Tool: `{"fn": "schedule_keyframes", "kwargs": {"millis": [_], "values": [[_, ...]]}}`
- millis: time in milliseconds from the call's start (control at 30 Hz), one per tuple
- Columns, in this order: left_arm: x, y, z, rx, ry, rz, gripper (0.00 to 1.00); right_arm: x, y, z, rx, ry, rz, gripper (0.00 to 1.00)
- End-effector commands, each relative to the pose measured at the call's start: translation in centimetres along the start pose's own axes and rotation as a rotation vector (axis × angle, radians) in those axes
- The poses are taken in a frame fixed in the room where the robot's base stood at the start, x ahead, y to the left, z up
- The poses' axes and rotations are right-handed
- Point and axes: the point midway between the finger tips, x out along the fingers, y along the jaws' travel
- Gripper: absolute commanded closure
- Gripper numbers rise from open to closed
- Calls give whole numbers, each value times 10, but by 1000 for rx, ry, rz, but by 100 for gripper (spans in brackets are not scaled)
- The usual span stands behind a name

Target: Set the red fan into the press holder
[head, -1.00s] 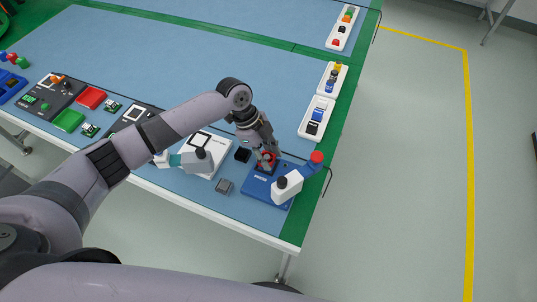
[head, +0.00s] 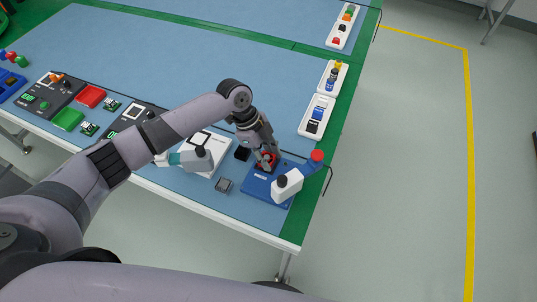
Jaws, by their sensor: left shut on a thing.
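The red fan (head: 264,157) is small and mostly hidden by my left gripper (head: 267,162), which is shut on it. My left gripper points down at the back left part of a blue press base (head: 259,190) near the table's front right corner. The press has a white and blue lever arm with a red knob (head: 317,156) on its right side. The holder under the fan is hidden, so I cannot tell whether the fan touches it. My right gripper is not in view.
A grey block (head: 223,185) and a black block (head: 242,153) lie left of the press. White trays of parts (head: 316,117) line the table's right edge. The table's middle (head: 200,65) is clear.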

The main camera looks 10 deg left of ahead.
Motion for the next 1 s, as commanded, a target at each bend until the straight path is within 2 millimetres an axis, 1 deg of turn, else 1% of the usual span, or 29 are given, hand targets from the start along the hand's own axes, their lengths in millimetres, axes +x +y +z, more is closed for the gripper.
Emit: {"fn": "schedule_keyframes", "kwargs": {"millis": [433, 467, 800, 1000], "values": [[4, 0, 2, 0, 0, 0, 93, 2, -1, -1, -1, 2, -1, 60], [4, 0, 1, 0, 0, 0, 67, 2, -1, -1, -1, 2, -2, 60], [4, 0, 2, 0, 0, 0, 44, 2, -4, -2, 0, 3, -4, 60], [4, 0, 1, 0, 0, 0, 44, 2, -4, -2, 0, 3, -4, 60]]}}
